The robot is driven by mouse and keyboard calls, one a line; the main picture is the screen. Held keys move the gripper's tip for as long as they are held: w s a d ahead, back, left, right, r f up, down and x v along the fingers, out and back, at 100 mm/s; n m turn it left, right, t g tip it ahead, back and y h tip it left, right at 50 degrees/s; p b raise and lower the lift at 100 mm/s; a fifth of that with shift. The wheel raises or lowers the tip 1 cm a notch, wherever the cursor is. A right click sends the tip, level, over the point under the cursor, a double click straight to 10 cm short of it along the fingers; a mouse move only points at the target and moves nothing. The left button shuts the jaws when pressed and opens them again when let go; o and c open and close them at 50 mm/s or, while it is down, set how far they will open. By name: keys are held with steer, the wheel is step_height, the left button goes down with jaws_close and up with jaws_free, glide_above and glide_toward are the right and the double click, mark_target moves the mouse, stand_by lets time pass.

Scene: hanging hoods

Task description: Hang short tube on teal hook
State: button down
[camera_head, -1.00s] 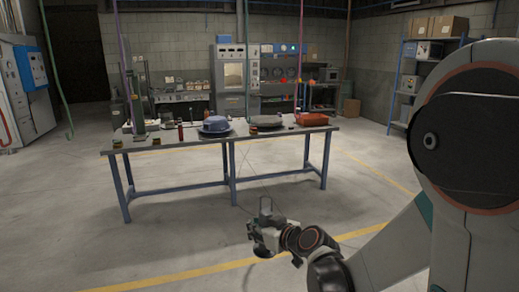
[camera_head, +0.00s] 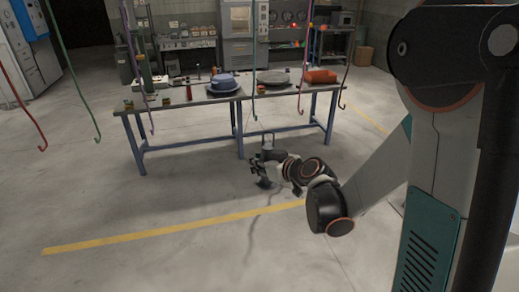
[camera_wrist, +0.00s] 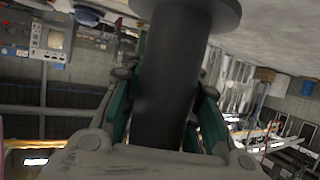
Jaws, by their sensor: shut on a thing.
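My gripper (camera_head: 264,166) is low in front of the workbench in the head view. In the wrist view my gripper (camera_wrist: 165,90) has its two teal-padded fingers shut on a dark grey tube (camera_wrist: 176,70), which has a wide round flange at its far end. In the head view the held tube is too small and dark to make out clearly. A thin hanging hook that looks teal (camera_head: 253,80) comes down in front of the bench's middle, its curved tip above my gripper and apart from it.
The floor in front is clear.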

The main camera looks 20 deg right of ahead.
steer(key=w+p, duration=0.1)
steer(key=w, duration=0.7)
steer(key=shift+w, duration=0.15)
stand_by(0.6)
steer(key=shift+w, duration=0.55)
stand_by(0.5)
steer(key=shift+w+b, duration=0.4)
steer(key=shift+w, duration=0.6)
steer(key=shift+w, duration=0.2)
steer(key=shift+w, duration=1.3)
steer(key=shift+f+b, duration=1.35)
steer(key=shift+b, duration=0.15)
